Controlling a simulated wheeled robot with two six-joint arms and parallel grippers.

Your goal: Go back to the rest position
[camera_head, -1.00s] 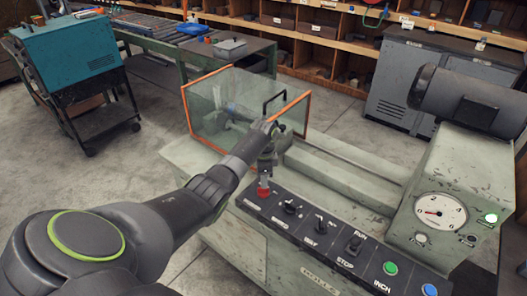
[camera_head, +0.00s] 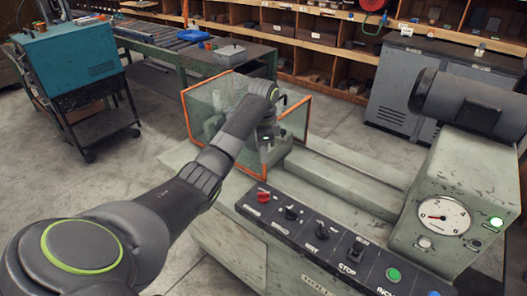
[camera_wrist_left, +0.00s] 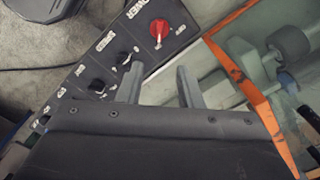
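My left arm comes in from the lower left in the head view. Its gripper (camera_head: 266,138) hangs in front of the clear orange-framed guard (camera_head: 205,105), above the machine's left end. In the left wrist view its two fingers (camera_wrist_left: 165,88) stand apart with nothing between them. The gripper is clear of the red knob (camera_head: 263,196) on the black control panel (camera_head: 308,236). The red knob also shows in the left wrist view (camera_wrist_left: 159,28). My right gripper is not in view.
A teal cabinet on a cart (camera_head: 75,62) stands at left. A workbench (camera_head: 160,45) and shelving are behind. Floor is open at left.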

